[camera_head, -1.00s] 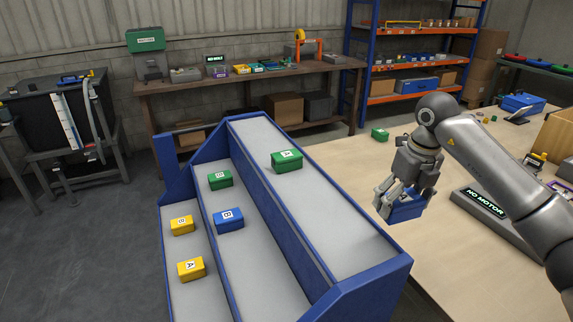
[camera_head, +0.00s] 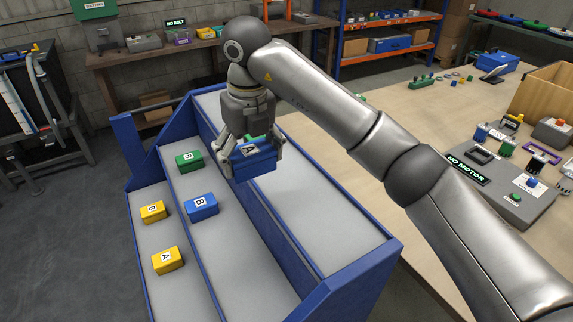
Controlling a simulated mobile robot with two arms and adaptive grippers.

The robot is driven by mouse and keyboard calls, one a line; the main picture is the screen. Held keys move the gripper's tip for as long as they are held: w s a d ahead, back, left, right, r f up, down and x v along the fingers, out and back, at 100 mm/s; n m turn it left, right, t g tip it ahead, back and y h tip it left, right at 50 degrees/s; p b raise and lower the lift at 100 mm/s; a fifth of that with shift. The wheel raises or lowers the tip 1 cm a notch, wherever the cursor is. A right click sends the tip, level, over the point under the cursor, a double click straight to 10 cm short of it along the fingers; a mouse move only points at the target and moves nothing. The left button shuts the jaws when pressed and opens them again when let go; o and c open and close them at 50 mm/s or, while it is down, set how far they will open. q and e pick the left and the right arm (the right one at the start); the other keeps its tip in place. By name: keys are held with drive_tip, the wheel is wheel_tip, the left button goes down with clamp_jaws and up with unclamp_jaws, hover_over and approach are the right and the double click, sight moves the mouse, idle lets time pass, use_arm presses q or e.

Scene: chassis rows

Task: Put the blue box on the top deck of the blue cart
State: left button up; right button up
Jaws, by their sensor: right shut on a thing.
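My right gripper (camera_head: 253,158) is shut on a blue box (camera_head: 256,168) labelled A. It holds the box over the blue cart (camera_head: 345,284), near the divider between the top and middle decks; whether the box touches anything I cannot tell. The top deck (camera_head: 318,215) is the grey right-hand one, bare toward the front. A green box (camera_head: 256,138) shows only slightly behind the gripper. On the middle deck are a green B box (camera_head: 189,161) and a blue B box (camera_head: 201,206). My left gripper is not in view.
Yellow boxes B (camera_head: 153,212) and A (camera_head: 168,260) sit on the lowest deck. Raised blue edges separate the decks. A wooden table (camera_head: 420,130) with a NO MOTOR station (camera_head: 500,198) stands to the right, and a workbench (camera_head: 160,72) stands behind.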

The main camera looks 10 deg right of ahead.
drive_tip(key=p, duration=0.3)
hover_over(304, 197)
drive_tip(key=s+a, duration=0.1)
drive_tip(key=a, duration=0.3)
wheel_tip(304, 197, down, 3)
drive_tip(key=d+f, duration=0.2)
drive_tip(key=f+p, duration=0.1)
drive_tip(key=f, duration=0.1)
drive_tip(key=shift+w+d, duration=0.3)
drive_tip(key=shift+d, duration=0.1)
drive_tip(key=shift+w+d+f, duration=0.15)
drive_tip(key=shift+d+f, duration=0.4)
drive_tip(key=shift+f, duration=0.1)
drive_tip(key=f+p, duration=0.2)
drive_tip(key=shift+d+f, duration=0.2)
drive_tip(key=shift+f, duration=0.65)
drive_tip(key=o, duration=1.6)
drive_tip(key=shift+f, duration=0.15)
drive_tip(key=shift+o, duration=0.4)
